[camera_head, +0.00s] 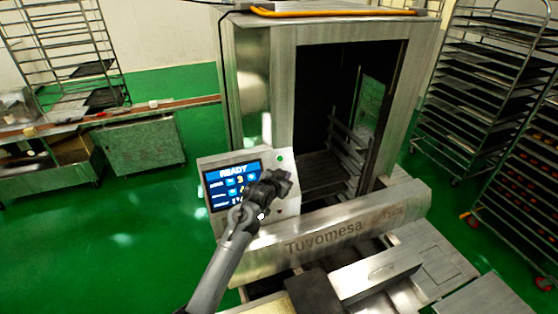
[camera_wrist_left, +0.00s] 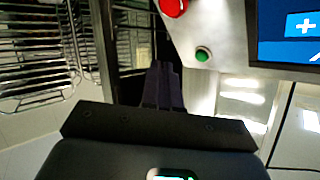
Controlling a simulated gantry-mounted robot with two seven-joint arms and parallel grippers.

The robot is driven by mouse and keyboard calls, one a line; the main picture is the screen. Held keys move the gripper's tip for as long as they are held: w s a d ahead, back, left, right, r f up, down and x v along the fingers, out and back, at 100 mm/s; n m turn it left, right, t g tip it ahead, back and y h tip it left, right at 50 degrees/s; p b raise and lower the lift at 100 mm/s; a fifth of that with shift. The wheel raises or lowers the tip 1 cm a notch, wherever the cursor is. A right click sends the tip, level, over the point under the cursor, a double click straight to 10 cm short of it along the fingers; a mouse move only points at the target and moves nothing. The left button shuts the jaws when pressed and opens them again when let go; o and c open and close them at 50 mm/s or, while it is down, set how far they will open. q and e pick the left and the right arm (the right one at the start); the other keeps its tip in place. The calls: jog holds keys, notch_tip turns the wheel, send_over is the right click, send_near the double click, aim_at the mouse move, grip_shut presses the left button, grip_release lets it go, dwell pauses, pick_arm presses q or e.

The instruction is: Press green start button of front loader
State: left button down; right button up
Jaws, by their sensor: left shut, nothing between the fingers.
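The green start button (camera_head: 280,158) is on the upper right of the grey control panel (camera_head: 205,163), right of a blue screen (camera_head: 225,172) that reads READY. In the left wrist view, the round green button (camera_wrist_left: 203,54) sits on the panel's light metal face, near the screen (camera_wrist_left: 288,30). My left gripper (camera_head: 284,178) is shut and empty in front of the panel, just below the button in the head view. In the wrist view its fingertips (camera_wrist_left: 163,68) are to the left of the button and a little lower, not over it. My right gripper is not in view.
A red button (camera_wrist_left: 173,5) is close to the green one in the wrist view. The open machine chamber (camera_head: 325,130) is right of the panel, above a metal front bar (camera_head: 330,238) lettered Tuvomesa. Tray racks (camera_head: 490,75) stand at the right. Green floor is clear at left.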

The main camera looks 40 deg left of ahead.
aim_at(281, 159)
pick_arm(q)
notch_tip(281, 159, up, 6)
jog(key=w+t, duration=0.1)
jog(key=w, duration=0.1)
dwell(0.3)
jog(key=w+a+f+b, duration=0.1)
jog(key=b, duration=0.1)
jog(key=a+f+b, duration=0.1)
jog(key=a+b, duration=0.1)
jog(key=w+a+f+b, duration=0.1)
jog(key=f+b, duration=0.1)
jog(key=shift+w+a, duration=0.35)
jog(key=shift+a, duration=0.05)
jog(key=shift+w+a+f+b, duration=0.4)
jog(key=shift+a+f+b, duration=0.1)
jog(key=shift+a+b, duration=0.2)
dwell(0.9)
